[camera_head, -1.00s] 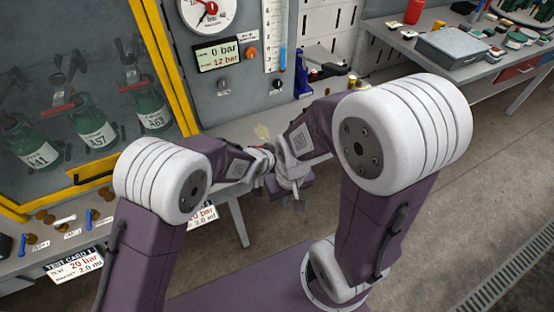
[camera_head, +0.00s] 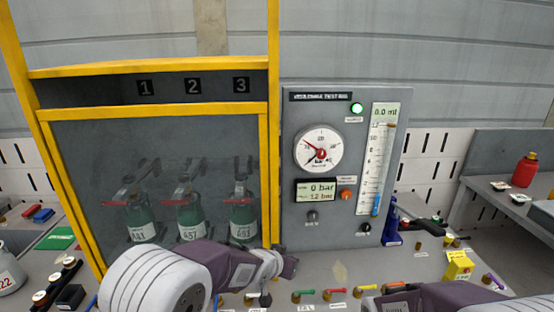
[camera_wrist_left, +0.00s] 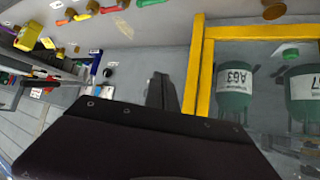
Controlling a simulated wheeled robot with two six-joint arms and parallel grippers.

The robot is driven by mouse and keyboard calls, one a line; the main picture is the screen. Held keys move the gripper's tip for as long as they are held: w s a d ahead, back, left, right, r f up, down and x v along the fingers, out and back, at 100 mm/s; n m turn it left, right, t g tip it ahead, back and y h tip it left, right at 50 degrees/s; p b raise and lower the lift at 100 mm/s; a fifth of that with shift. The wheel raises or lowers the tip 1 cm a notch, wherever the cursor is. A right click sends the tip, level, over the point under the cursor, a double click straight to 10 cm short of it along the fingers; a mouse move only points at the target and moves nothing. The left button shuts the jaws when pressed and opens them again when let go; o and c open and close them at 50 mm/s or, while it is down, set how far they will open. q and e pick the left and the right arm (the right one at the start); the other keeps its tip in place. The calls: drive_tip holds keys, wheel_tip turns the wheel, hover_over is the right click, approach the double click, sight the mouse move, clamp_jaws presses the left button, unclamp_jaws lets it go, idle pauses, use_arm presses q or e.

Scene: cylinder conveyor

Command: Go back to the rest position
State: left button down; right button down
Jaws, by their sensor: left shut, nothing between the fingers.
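My left arm comes in from the bottom left in the head view. Part of my right arm (camera_head: 440,298) shows at the bottom right of the head view. Its gripper is out of view.
A yellow-framed cabinet (camera_head: 273,60) holds green cylinders (camera_head: 191,219) behind a clear front. A grey gauge panel (camera_head: 297,115) stands right of it. The bench (camera_head: 345,272) carries coloured-handled valves and a yellow block (camera_head: 459,265). A red bottle (camera_head: 524,170) stands on a side table.

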use_arm(q)
drive_tip(key=s+a+n+g+y, duration=0.1)
drive_tip(key=s+a+n+y, duration=0.15)
drive_tip(key=a, duration=0.55)
drive_tip(key=s+a+n+y, duration=0.1)
drive_tip(key=s+a, duration=0.2)
drive_tip(key=a, duration=0.5)
drive_tip(key=s+a+f+g, duration=0.2)
drive_tip(key=s, duration=0.5)
drive_tip(key=s+a+f+n+g, duration=0.1)
drive_tip(key=s+a+f+g, duration=0.1)
drive_tip(key=s, duration=0.5)
drive_tip(key=s+a+f+g, duration=0.2)
drive_tip(key=s, duration=0.5)
drive_tip(key=shift+f+n+g+y+p, duration=0.2)
drive_tip(key=shift+n+g+y+p, duration=0.1)
drive_tip(key=shift+n+g+y, duration=0.1)
drive_tip(key=shift+d, duration=0.1)
